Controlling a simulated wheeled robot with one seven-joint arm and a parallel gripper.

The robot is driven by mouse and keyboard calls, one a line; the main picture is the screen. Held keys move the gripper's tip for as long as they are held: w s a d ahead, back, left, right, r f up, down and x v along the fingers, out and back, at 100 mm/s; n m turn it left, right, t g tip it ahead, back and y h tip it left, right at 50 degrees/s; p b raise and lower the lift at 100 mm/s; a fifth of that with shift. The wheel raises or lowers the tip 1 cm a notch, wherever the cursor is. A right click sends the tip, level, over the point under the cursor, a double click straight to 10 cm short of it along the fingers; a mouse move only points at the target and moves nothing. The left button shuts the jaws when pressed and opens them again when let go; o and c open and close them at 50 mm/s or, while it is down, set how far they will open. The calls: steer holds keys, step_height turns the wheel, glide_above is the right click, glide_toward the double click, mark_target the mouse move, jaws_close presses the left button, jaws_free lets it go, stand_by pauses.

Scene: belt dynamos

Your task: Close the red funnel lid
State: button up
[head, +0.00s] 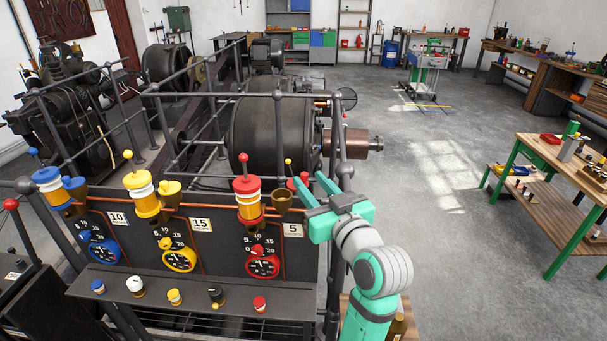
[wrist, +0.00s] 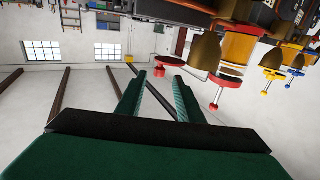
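The red funnel lid (head: 298,183) is open, tilted off to the side of its brown funnel cup (head: 283,201). The cup's mouth shows uncovered beside the red-and-yellow insulator (head: 248,200). My gripper (head: 310,181) is open and empty at the right of the cup, its fingers pointing toward the lid. In the wrist view, which looks upside down, the lid (wrist: 169,60) and its small red knob (wrist: 159,72) appear between and just beyond the fingertips (wrist: 160,77). The cup (wrist: 206,51) is right of the fingers there. Contact with the lid cannot be told.
The yellow lid (head: 170,187) and blue lid (head: 73,183) sit on their funnels to the left. A panel with dials (head: 180,258) and a shelf with several knobs (head: 175,297) is below. Dark railings (head: 333,110) and a large dynamo (head: 268,130) stand behind.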

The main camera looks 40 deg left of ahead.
mark_target(306, 177)
steer(key=shift+x, duration=2.25)
steer(key=shift+w, duration=0.1)
jaws_close()
